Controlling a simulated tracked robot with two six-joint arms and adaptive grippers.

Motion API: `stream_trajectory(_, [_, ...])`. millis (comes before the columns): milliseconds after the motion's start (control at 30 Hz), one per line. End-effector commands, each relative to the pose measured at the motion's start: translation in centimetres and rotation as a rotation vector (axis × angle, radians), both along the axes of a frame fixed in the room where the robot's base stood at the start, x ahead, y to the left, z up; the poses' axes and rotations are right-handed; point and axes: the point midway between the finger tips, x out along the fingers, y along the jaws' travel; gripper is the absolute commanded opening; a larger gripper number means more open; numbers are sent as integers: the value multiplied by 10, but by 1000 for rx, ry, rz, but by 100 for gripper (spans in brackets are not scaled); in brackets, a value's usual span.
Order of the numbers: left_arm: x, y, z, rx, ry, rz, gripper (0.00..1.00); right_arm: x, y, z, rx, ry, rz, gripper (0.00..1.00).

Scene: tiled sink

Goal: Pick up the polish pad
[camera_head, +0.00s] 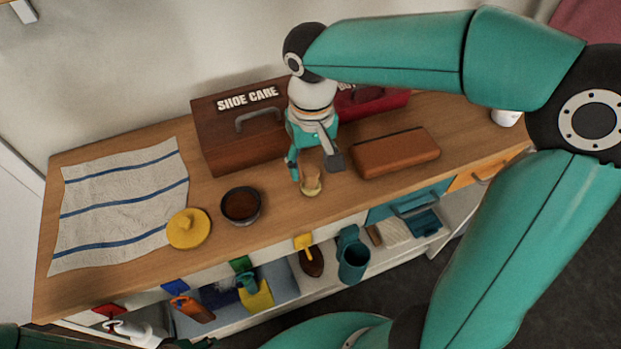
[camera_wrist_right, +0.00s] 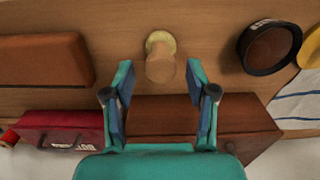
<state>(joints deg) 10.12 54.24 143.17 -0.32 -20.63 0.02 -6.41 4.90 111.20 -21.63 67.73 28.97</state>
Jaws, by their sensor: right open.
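The polish pad (camera_head: 311,184), a small wooden knob handle on a pale yellow round base, stands on the wooden counter. In the right wrist view the pad (camera_wrist_right: 160,63) lies just beyond the fingertips, roughly centred between them. My right gripper (camera_head: 314,163) points down over the pad from behind, with its fingers spread and nothing held. In the right wrist view the gripper (camera_wrist_right: 160,88) also shows open. The exact gap between fingertips and pad is hard to tell. My left gripper is not in view.
A brown leather case (camera_head: 395,153) lies right of the pad. A dark bowl (camera_head: 240,205) and a yellow lid (camera_head: 188,229) stand left, beside a striped towel (camera_head: 120,205). A brown shoe-care box (camera_head: 225,140) stands behind. Cups and tools sit along the lower shelf.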

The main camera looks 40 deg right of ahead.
Motion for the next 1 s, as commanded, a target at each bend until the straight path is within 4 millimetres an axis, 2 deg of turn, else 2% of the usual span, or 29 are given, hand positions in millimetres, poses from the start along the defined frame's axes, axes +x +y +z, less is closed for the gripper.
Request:
stream_trajectory(100, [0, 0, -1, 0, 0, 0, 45, 0, 0, -17, 0, 4, -1, 57])
stream_trajectory(167, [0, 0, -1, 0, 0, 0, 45, 1, 0, -22, 0, 2, -1, 57])
stream_trajectory(433, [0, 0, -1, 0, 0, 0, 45, 1, 1, -25, 1, 0, 0, 57])
stream_trajectory(800, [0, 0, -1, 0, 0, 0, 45, 1, 1, -24, 0, 0, 0, 0])
stream_trajectory(1000, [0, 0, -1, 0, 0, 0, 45, 1, 1, -24, 1, 0, 1, 0])
